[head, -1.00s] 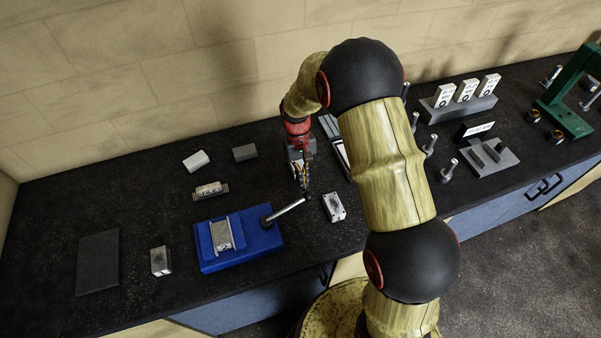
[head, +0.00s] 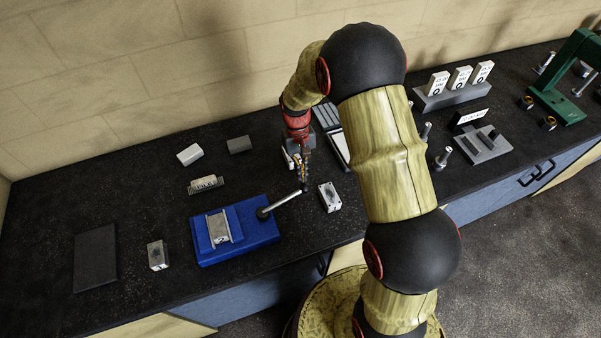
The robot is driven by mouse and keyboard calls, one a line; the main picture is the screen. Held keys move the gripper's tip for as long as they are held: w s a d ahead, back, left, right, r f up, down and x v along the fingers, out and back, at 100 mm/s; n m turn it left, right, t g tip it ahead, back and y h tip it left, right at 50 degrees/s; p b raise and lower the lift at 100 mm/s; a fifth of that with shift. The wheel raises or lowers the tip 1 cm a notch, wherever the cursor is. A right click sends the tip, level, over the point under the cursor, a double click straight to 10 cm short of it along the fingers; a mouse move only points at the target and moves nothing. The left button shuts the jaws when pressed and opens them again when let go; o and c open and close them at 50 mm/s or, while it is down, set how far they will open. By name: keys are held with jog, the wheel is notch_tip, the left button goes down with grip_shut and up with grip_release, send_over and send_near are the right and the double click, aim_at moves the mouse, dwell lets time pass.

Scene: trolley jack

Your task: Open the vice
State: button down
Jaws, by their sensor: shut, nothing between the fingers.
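The blue vice (head: 252,236) sits near the front edge of the black bench, left of my arm. A metal block (head: 219,228) lies between its jaws. Its silver handle (head: 281,203) sticks out to the right and slants up toward the back. My gripper (head: 304,187) points down at the handle's far end, with its fingers shut and nothing seen between them. I cannot tell whether the fingertips touch the handle.
A small metal block (head: 329,197) stands just right of the handle. Another block (head: 158,255) and a dark flat plate (head: 95,258) lie to the left. A labelled piece (head: 206,184) lies behind the vice. A green press (head: 568,80) stands at the far right.

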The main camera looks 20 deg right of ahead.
jog(key=s+a+m+t+y+p, duration=0.1)
jog(key=s+a+m, duration=0.1)
jog(key=s+m, duration=0.5)
jog(key=s+a+m+t+y+p, duration=0.1)
jog(key=s+a+m+p, duration=0.1)
jog(key=s+m, duration=0.6)
jog(key=shift+s+a+m+y, duration=0.35)
jog(key=shift+s+a, duration=0.4)
jog(key=shift+s, duration=2.35)
